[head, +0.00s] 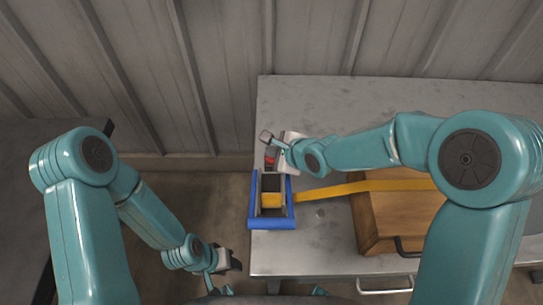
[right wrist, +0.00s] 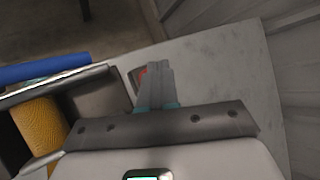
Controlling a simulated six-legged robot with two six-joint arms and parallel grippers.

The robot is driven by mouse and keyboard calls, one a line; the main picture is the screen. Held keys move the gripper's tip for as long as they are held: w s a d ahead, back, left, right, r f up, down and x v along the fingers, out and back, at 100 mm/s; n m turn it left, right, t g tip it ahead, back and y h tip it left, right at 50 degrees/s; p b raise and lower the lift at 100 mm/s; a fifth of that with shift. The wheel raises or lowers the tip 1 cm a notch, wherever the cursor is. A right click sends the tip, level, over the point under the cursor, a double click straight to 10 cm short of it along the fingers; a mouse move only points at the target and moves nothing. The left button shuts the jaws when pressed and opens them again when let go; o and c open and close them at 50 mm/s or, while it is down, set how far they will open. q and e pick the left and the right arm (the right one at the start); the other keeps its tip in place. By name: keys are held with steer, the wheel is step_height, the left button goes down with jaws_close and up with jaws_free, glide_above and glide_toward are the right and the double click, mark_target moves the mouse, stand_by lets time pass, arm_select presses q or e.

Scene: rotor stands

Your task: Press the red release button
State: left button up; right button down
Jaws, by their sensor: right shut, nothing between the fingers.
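The red release button (head: 270,160) shows as a small red patch at the left end of the table, just beyond the blue-framed strap holder (head: 285,222). In the right wrist view the red button (right wrist: 142,74) is partly hidden behind my right fingers. My right gripper (head: 274,152) is over the button area; in the right wrist view its fingers (right wrist: 154,68) are together and empty, tips beside or over the red patch. I cannot tell whether they touch it. My left gripper (head: 226,264) hangs low, left of the table, away from the button.
A yellow strap (head: 340,188) runs from the holder across a wooden box (head: 375,218) on the grey metal table (head: 310,255). A yellow roll (right wrist: 40,125) sits in the holder. A corrugated wall (head: 230,70) stands behind. The table's far strip is clear.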

steer(key=shift+s+f, duration=0.35)
steer(key=shift+f, duration=0.5)
stand_by(0.4)
steer(key=shift+w+a+r+p, duration=0.1)
steer(key=shift+w+r+p, duration=0.2)
steer(key=shift+r+p, duration=0.3)
step_height(320, 180, up, 6)
steer(key=p, duration=0.5)
steer(key=shift+f+p, duration=0.25)
steer(key=shift+p, duration=0.05)
steer(key=shift+w+r, duration=0.1)
stand_by(0.5)
